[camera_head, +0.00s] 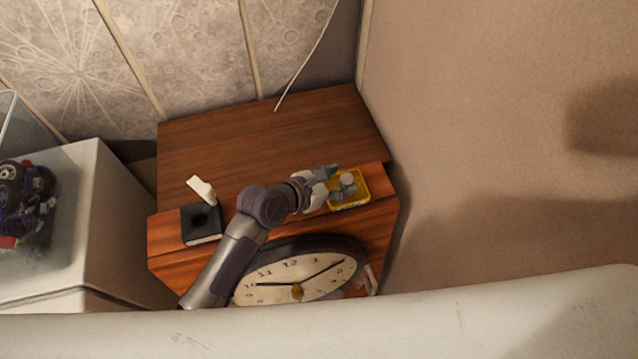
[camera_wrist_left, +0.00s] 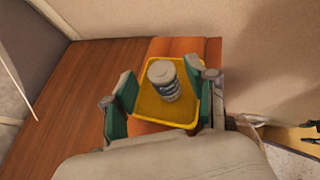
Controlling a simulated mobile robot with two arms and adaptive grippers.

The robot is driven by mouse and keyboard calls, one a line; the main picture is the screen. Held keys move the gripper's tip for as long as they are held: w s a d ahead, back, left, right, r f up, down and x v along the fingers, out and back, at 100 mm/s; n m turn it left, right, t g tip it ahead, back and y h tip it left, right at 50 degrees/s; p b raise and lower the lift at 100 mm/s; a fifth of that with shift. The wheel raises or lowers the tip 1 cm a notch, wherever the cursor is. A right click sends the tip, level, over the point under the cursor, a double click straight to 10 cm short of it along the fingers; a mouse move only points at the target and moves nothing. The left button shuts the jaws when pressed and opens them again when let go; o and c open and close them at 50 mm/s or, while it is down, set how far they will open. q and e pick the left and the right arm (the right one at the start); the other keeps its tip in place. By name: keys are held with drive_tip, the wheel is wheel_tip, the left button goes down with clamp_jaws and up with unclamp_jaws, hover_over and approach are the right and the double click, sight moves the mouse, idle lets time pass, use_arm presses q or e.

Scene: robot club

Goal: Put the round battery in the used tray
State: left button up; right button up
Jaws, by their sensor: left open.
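The round battery, a short cylinder with a pale top and a blue-and-white label, stands in a yellow tray. It shows in the wrist view (camera_wrist_left: 164,86) and in the head view (camera_head: 347,180). The yellow tray (camera_wrist_left: 180,113) is at the right end of the wooden cabinet in the head view (camera_head: 352,205). My left gripper (camera_head: 337,183) is open over the tray. In the wrist view its two green-padded fingers (camera_wrist_left: 160,85) are apart, one on each side of the battery. I cannot tell whether either finger touches the tray. My right gripper is not in view.
A black block with a round hole (camera_head: 187,224) sits left on the wooden cabinet (camera_head: 270,130), with a small white piece (camera_head: 201,189) beside it. A large clock (camera_head: 297,272) is at the front. A wall (camera_head: 480,150) rises close on the right. The cabinet's back is clear.

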use_arm(q)
drive_tip(key=v, duration=0.9)
drive_tip(key=shift+s+a, duration=0.15)
drive_tip(key=shift+s, duration=0.05)
